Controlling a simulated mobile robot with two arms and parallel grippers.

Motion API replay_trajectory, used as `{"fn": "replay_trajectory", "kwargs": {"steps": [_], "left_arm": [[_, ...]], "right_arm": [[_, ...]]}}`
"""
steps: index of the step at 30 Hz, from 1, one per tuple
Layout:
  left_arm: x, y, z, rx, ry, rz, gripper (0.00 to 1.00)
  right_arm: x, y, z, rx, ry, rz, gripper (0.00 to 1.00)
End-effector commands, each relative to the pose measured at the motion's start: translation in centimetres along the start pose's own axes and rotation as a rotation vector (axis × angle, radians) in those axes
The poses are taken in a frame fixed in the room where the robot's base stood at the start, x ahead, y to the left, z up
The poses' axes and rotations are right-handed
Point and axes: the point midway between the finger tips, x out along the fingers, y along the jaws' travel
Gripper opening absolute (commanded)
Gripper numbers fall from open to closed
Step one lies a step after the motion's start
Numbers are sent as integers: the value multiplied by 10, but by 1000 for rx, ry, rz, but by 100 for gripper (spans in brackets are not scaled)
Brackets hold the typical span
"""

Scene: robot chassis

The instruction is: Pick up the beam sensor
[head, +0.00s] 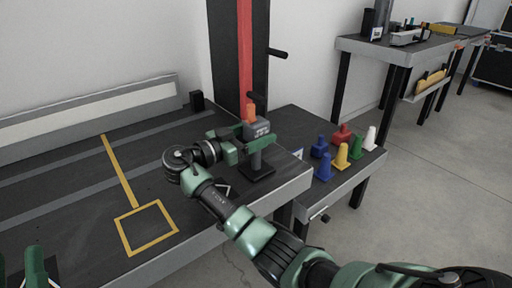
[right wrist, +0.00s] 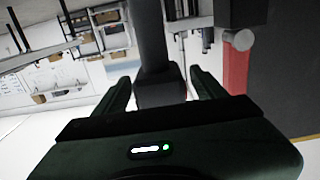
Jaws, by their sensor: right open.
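The beam sensor (head: 257,130) appears to be the grey box with an orange top on a black post and flat base, near the right end of the dark workbench. My right gripper (head: 252,146) is open there, its green fingers at the height of the sensor and upper post. In the right wrist view, a dark block on a dark post (right wrist: 160,92) stands between the two open fingers (right wrist: 158,88). Contact cannot be told. A green part of my left gripper (head: 36,265) shows at the lower left edge; its fingertips are unclear.
A yellow square outline (head: 147,228) marks the dark workbench (head: 75,200), with clear surface around it. A black column with a red strip (head: 245,60) stands behind the sensor.

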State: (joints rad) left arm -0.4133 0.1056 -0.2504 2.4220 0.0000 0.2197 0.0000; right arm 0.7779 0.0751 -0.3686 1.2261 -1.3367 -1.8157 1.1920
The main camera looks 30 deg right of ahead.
Motion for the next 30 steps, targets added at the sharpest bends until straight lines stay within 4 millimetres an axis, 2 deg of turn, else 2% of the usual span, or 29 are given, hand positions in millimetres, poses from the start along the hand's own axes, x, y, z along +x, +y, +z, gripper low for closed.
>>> {"fn": "replay_trajectory", "kwargs": {"steps": [3,4,9,11,12,24,30], "left_arm": [[0,0,0,0,0,0,36],[0,0,0,0,-1,0,36],[0,0,0,0,-2,0,36],[0,0,0,0,-2,0,36],[0,0,0,0,-2,0,36],[1,0,2,1,-19,-1,36],[-1,-3,27,6,-154,-7,36]], "right_arm": [[0,0,0,1,0,0,71],[0,0,0,1,0,0,68],[0,0,0,1,0,1,21],[0,0,0,1,0,1,4],[0,0,0,1,0,1,0],[0,0,-6,3,1,0,0],[0,0,-23,6,2,0,0]]}}
